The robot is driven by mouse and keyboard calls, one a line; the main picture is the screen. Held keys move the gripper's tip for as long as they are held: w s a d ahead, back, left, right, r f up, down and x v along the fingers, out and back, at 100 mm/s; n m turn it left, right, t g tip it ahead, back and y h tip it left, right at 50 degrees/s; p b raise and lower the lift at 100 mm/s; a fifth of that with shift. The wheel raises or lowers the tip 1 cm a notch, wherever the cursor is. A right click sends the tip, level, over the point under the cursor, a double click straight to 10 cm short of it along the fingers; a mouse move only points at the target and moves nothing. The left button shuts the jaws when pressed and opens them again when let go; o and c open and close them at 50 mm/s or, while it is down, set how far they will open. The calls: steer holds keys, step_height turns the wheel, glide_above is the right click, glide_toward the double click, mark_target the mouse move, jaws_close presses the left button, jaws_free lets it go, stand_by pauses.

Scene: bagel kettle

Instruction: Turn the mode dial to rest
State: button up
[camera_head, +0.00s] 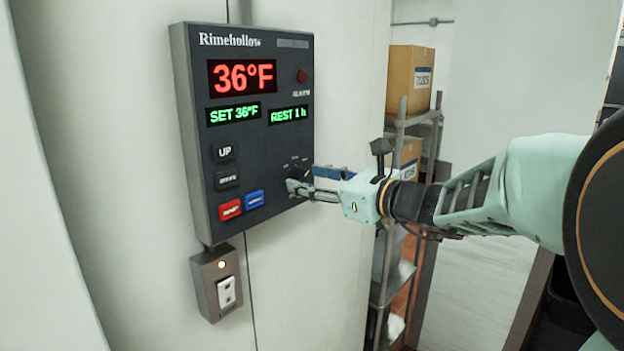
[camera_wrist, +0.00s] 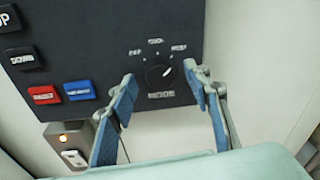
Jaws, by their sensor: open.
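The dark mode dial (camera_wrist: 158,77) sits at the lower right of the black Rimehollow control panel (camera_head: 245,130). Three small white labels arc above it; the right one seems to read REST. A pale mark on the dial appears to point up and right, toward that label. My gripper (camera_wrist: 160,80) is open, its two blue-padded fingers on either side of the dial in the wrist view. I cannot tell whether either finger touches it. In the head view my gripper (camera_head: 298,186) reaches the panel from the right and mostly hides the dial.
A red button (camera_head: 230,209) and a blue button (camera_head: 254,200) lie left of the dial. A switch box (camera_head: 217,283) hangs below the panel. A metal shelf with cardboard boxes (camera_head: 410,78) stands behind my arm.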

steer(key=v, duration=0.6)
steer(key=shift+s+d, duration=0.25)
steer(key=w+d+f+n+g+h+b, duration=0.1)
steer(key=d+f+n+h+b, duration=0.25)
steer(key=f, duration=0.55)
steer(key=w+d+f+n+h+b, duration=0.1)
steer(key=d+f+n+h+b, duration=0.25)
steer(key=f, duration=0.55)
steer(key=w+d+f+n+g+h+b, duration=0.1)
steer(key=d+f+n+h+b, duration=0.25)
steer(key=f, duration=0.55)
steer(key=s+a+r+n+g+y+p, duration=0.1)
steer(key=s+a+r+n+p, duration=0.2)
steer(key=s, duration=0.4)
steer(key=s+a+r+n+g+y+p, duration=0.1)
steer(key=s+r+n+p, duration=0.35)
steer(key=s+n, duration=0.2)
steer(key=s+d+r+n+g+h+p, duration=0.1)
steer(key=s+d+n+h, duration=0.1)
steer(key=s, duration=0.5)
steer(key=s+d+r+n+g+h+p, duration=0.1)
steer(key=s+d+n+h+p, duration=0.1)
steer(key=s, duration=0.6)
steer(key=shift+d+r, duration=0.2)
steer(key=shift+d, duration=0.35)
